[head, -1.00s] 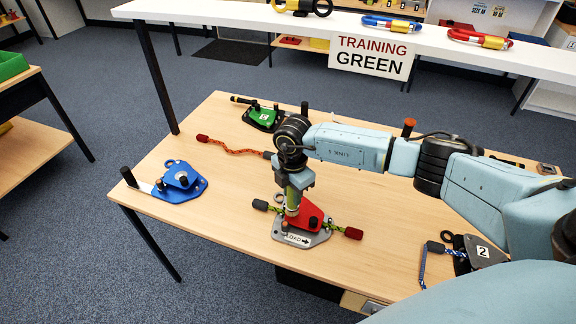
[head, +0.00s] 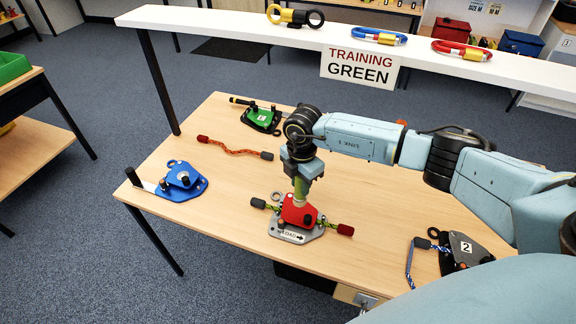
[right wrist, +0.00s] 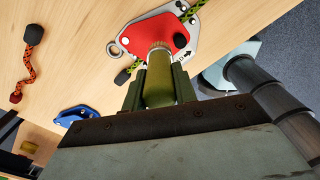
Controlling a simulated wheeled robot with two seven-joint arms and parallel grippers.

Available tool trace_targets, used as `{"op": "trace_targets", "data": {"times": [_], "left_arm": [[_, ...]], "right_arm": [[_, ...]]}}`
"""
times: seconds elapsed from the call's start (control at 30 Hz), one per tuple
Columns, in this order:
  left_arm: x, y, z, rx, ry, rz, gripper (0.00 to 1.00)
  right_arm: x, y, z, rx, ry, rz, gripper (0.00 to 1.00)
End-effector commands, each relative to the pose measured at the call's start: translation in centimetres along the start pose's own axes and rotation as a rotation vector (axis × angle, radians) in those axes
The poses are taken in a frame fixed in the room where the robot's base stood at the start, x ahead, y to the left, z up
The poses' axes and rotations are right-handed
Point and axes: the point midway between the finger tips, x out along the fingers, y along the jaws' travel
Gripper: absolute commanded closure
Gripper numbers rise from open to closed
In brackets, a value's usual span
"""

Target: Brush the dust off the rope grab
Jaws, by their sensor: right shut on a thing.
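The rope grab (head: 291,216) has a red cover plate on a grey base marked "LOAD" with an arrow, and lies on the wooden table. A green and black rope with dark red and dark olive ends (head: 345,230) runs through it. My right gripper (head: 301,177) is shut on an olive-green brush (head: 301,188), held upright with its bristles at the red cover. In the right wrist view the brush (right wrist: 159,82) sits between the fingers, its pale bristles against the red rope grab (right wrist: 135,40). I cannot make out dust. My left gripper is not in view.
A blue device (head: 183,181) stands at the table's left, a green one (head: 262,118) at the back. A red-orange cord (head: 232,151) lies between them. A dark device marked "2" (head: 466,250) is right. A white shelf (head: 210,20) with a "TRAINING GREEN" sign (head: 358,67) spans the back.

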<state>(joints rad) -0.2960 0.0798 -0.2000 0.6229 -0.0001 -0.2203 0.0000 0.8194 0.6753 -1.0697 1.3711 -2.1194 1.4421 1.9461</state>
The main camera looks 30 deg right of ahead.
Motion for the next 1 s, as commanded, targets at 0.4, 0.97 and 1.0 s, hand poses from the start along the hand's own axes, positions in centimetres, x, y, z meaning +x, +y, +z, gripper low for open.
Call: {"op": "trace_targets", "data": {"times": [0.4,0.97,1.0], "left_arm": [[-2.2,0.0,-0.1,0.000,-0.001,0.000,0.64],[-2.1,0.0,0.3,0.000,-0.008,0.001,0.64],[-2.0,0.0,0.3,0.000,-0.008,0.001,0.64]], "right_arm": [[-2.6,0.2,-0.2,-0.006,0.000,0.000,1.00],[-2.7,0.2,-0.3,-0.048,0.001,0.001,1.00],[-2.8,0.3,-0.5,-0.084,0.002,0.002,1.00]]}}
